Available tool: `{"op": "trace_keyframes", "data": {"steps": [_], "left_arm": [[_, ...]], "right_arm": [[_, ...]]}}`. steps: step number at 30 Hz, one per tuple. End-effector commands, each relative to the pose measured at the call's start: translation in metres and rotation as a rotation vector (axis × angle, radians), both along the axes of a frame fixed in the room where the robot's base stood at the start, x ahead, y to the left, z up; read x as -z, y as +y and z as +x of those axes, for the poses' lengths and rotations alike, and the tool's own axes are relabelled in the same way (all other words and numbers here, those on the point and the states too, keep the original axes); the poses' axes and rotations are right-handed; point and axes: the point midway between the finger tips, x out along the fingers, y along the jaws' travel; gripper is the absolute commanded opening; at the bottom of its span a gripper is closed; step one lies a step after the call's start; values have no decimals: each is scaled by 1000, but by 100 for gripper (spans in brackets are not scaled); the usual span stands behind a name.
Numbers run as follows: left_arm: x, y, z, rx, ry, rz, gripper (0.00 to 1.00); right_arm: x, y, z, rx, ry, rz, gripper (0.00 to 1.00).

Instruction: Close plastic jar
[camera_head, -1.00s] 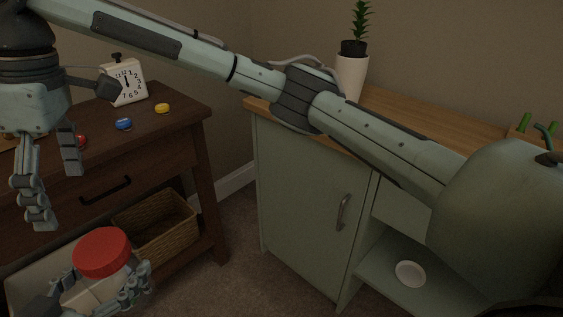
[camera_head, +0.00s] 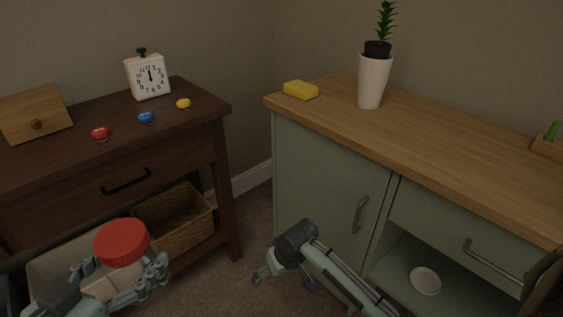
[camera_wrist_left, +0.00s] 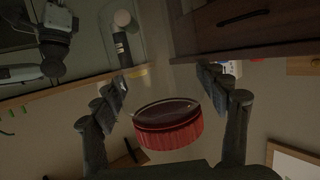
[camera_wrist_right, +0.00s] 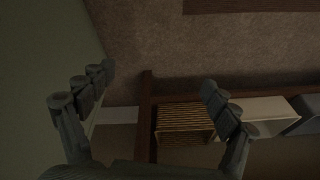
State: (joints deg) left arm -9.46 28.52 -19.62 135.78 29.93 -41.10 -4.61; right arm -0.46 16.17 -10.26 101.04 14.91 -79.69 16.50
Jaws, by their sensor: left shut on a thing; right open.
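The plastic jar's red lid (camera_head: 122,243) shows at the lower left in the head view, between the fingers of my left gripper (camera_head: 122,275). My left gripper is shut on the jar. The clear body is hard to make out below the lid. The red lid (camera_wrist_left: 168,137) also shows between the fingers in the left wrist view. Whether it is tight on the jar I cannot tell. My right gripper (camera_head: 285,284) is open and empty, low in front of the green cabinet. Its spread fingers (camera_wrist_right: 160,82) show in the right wrist view with nothing between them.
A dark wooden table (camera_head: 215,103) holds a clock (camera_head: 149,80), a wooden box (camera_head: 35,112) and red, blue and yellow buttons. A wicker basket (camera_head: 180,228) stands below. The green cabinet (camera_head: 318,180) carries a yellow sponge (camera_head: 300,90) and potted plant (camera_head: 374,80). Floor between them is clear.

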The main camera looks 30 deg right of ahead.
Motion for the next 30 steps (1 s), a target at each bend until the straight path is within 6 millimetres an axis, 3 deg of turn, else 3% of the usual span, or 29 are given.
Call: {"op": "trace_keyframes", "data": {"steps": [1, 6, 12, 18, 30], "left_arm": [[-1, 0, 0, 0, -2, -1, 0], [-1, 0, 0, 0, -2, -1, 0], [-1, 0, 0, 0, -2, -1, 0], [-1, 0, 0, 0, -2, -1, 0], [-6, 3, 4, -33, -5, -6, 0]], "right_arm": [[14, -3, -29, -18, 9, -22, 88], [34, -19, -101, -89, 15, -119, 88], [39, -37, -154, -145, 30, -204, 88], [39, -43, -169, -164, 34, -233, 88], [39, -43, -169, -164, 35, -232, 88]]}}
